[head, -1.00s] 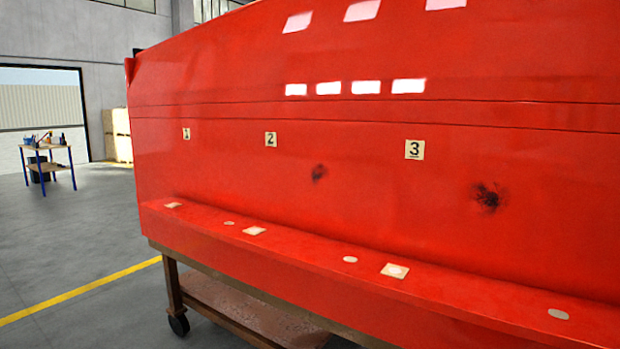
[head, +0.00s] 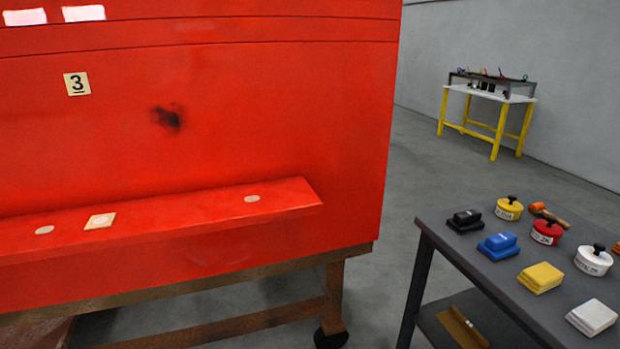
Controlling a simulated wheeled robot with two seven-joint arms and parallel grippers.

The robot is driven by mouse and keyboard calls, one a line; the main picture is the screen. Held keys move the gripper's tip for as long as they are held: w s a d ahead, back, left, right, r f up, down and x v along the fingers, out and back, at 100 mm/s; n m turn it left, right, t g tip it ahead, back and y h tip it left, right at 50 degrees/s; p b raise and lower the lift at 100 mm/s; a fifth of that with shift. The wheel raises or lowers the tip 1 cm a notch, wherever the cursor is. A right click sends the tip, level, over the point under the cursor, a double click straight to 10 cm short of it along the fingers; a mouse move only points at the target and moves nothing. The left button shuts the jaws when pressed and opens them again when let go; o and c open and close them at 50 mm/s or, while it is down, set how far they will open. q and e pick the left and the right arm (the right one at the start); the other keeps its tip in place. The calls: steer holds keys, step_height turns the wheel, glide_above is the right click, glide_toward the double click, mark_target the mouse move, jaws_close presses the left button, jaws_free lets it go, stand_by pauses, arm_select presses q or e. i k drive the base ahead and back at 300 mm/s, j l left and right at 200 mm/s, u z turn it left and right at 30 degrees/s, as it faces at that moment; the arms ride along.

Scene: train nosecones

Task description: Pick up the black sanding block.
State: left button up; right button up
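The black sanding block (head: 465,220) lies at the back left corner of a dark grey table (head: 475,258) at the lower right of the head view. A blue block (head: 498,245) sits just in front of it. A yellow round pot with a black knob (head: 509,208) stands to its right. Neither of my grippers shows in the head view.
The table also holds a yellow block (head: 540,278), a white block (head: 592,317), red (head: 547,231) and white (head: 593,261) knobbed pots and an orange-headed mallet (head: 550,214). The red nosecone (head: 250,120) on its wheeled stand fills the left. Open floor leads to a yellow-legged bench (head: 490,97).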

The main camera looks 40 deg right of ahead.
mark_target(466, 222)
steer(key=z, duration=2.1)
